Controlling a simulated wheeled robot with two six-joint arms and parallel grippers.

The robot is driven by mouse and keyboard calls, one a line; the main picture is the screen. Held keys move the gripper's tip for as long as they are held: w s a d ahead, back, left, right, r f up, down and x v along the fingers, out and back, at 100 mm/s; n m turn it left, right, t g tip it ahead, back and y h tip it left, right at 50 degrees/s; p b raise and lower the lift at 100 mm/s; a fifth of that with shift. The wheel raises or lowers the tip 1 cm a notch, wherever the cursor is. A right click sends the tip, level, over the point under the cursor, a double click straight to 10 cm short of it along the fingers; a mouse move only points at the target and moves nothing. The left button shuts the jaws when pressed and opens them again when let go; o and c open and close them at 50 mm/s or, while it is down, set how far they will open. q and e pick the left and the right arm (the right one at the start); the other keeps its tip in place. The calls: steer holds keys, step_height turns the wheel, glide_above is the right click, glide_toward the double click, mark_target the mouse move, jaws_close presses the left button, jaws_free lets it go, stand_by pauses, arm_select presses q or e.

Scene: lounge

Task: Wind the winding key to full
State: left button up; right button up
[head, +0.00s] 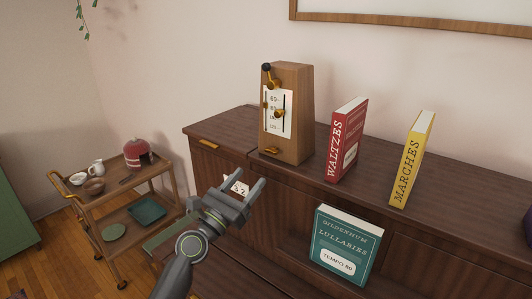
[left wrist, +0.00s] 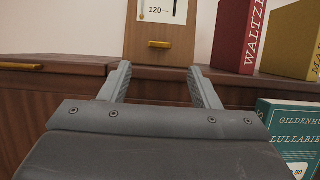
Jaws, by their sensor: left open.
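A wooden metronome (head: 293,112) stands upright on the dark sideboard, with a white number scale (head: 277,110) on its front. A brass lever with a black knob (head: 266,67) is at its upper left, and a brass piece (head: 279,113) sits over the scale. A small brass bar (head: 271,151) is low on its front and also shows in the left wrist view (left wrist: 160,44). I cannot tell for sure which brass part is the winding key. My left gripper (head: 245,181) is open and empty, in front of and below the metronome, apart from it. My right gripper is out of view.
A red book (head: 346,139) and a yellow book (head: 411,160) stand on the sideboard (head: 375,185), right of the metronome. A teal book (head: 345,245) stands in the open shelf below. A wooden cart (head: 95,205) with dishes is at left.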

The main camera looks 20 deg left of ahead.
mark_target(272, 151)
arm_select(q)
steer(key=x, duration=0.8)
steer(key=shift+w+d+r+p, duration=0.15)
steer(key=shift+w+p, duration=0.15)
steer(key=shift+w, duration=0.05)
